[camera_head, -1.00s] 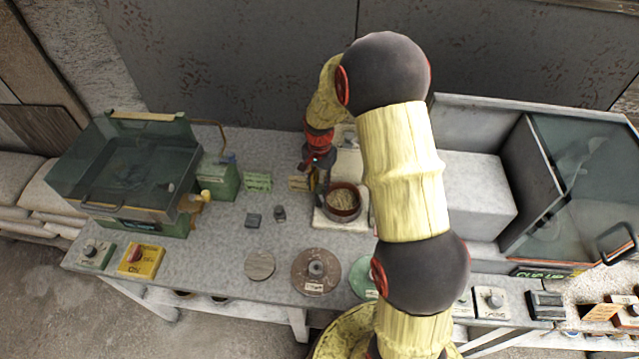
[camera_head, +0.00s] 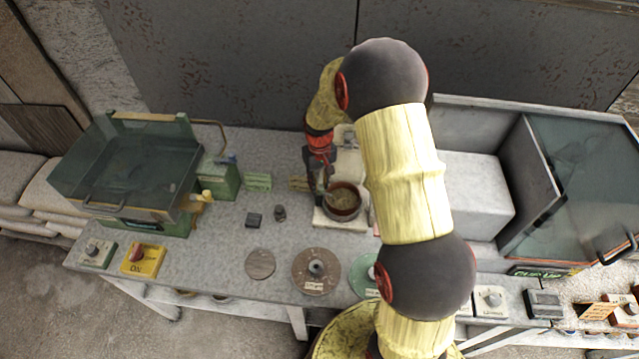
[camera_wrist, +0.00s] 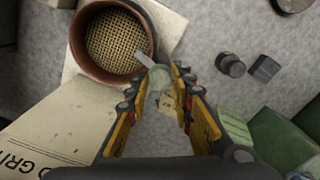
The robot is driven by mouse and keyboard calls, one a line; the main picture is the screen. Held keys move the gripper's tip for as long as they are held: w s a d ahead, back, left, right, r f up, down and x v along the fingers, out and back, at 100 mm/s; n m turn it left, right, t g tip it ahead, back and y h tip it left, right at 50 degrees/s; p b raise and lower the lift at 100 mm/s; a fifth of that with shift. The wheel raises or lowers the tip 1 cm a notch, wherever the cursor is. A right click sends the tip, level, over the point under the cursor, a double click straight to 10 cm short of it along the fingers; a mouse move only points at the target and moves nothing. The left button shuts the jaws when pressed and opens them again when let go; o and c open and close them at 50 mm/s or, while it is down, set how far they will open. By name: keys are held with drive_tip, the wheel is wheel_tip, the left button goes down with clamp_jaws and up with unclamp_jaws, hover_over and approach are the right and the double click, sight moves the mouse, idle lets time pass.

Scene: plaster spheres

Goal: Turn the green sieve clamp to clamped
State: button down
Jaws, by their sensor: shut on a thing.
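The sieve (camera_head: 343,212) is a brown ring with a mesh floor on a pale base, just right of my gripper (camera_head: 322,190). In the wrist view the sieve (camera_wrist: 78,40) is at the upper left. The green sieve clamp (camera_wrist: 160,76) shows there as a pale green knob with a light grey lever pointing up and left to the sieve's rim. My gripper (camera_wrist: 160,95) is shut on the clamp's knob, one finger on each side. In the head view my gripper hides most of the clamp.
A green box with a glass lid (camera_head: 120,170) stands at the left. Two small dark pieces (camera_head: 254,220) and several discs (camera_head: 316,272) lie in front. A glass-fronted cabinet (camera_head: 575,180) stands at the right. A labelled board (camera_wrist: 50,135) lies beside the sieve.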

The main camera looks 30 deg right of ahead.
sight(319, 187)
drive_tip(key=shift+r+n, duration=0.1)
drive_tip(key=shift+n, duration=1.5)
drive_tip(key=c, duration=1.5)
unclamp_jaws()
drive_tip(key=shift+c, duration=0.2)
wheel_tip(319, 187, up, 12)
